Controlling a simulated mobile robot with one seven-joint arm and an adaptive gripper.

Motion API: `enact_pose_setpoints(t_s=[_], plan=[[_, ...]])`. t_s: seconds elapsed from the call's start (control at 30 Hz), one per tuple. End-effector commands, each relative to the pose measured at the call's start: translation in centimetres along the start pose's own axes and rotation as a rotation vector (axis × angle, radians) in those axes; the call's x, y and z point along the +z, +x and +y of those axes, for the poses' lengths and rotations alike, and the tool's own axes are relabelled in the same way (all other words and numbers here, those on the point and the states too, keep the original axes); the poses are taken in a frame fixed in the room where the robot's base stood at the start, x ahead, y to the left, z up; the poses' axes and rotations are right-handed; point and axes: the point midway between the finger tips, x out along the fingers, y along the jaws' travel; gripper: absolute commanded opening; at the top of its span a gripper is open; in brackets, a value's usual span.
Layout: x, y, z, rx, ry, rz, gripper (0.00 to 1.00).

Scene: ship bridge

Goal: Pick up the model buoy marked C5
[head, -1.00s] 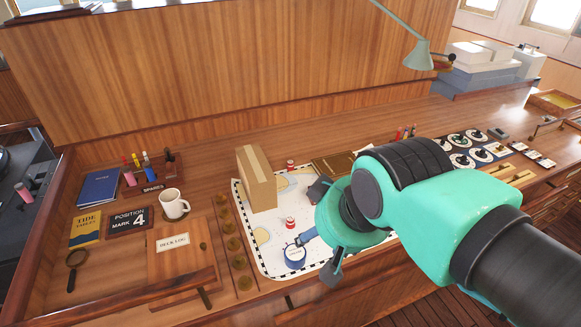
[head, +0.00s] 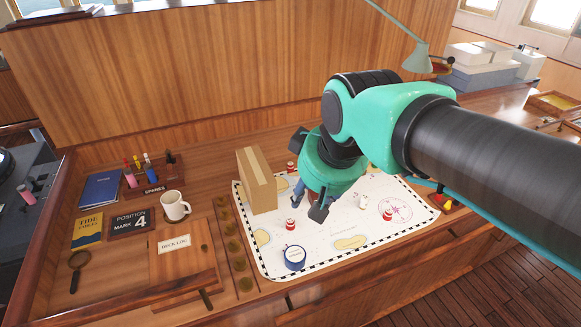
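Several small red-and-white buoys stand on the white chart (head: 330,262). One buoy (head: 291,225) is front left of the middle, another (head: 291,167) is behind it beside the box, and a third (head: 387,215) is on the right by the compass rose. No marking is readable, so I cannot tell which is C5. My gripper (head: 308,178) is above the chart's middle, with its dark fingers spread apart and nothing seen between them. It is just behind the front-left buoy in the picture. My gripper and arm hide part of the chart's back.
A tall cardboard box (head: 257,180) stands at the chart's left. A blue-rimmed round object (head: 293,257) is on its front left, and a small white object (head: 362,201) right of my gripper. A white mug (head: 174,205) stands further left. The chart's front is mostly clear.

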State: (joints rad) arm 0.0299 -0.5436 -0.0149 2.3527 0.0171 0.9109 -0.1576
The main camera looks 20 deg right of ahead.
Motion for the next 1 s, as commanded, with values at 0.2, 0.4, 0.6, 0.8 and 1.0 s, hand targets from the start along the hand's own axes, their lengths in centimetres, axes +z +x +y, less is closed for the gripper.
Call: enact_pose_setpoints(t_s=[0.2,0.4,0.6,0.8,1.0], plan=[[-5.4,0.3,1.4,-0.007,-0.07,-0.035,0.36],[-9.9,1.4,2.8,-0.016,-0.135,-0.064,0.36],[-14.3,2.9,4.2,-0.028,-0.199,-0.09,0.36],[-18.5,5.1,5.9,-0.042,-0.262,-0.117,0.36],[-22.3,7.7,7.6,-0.059,-0.326,-0.14,0.36]])
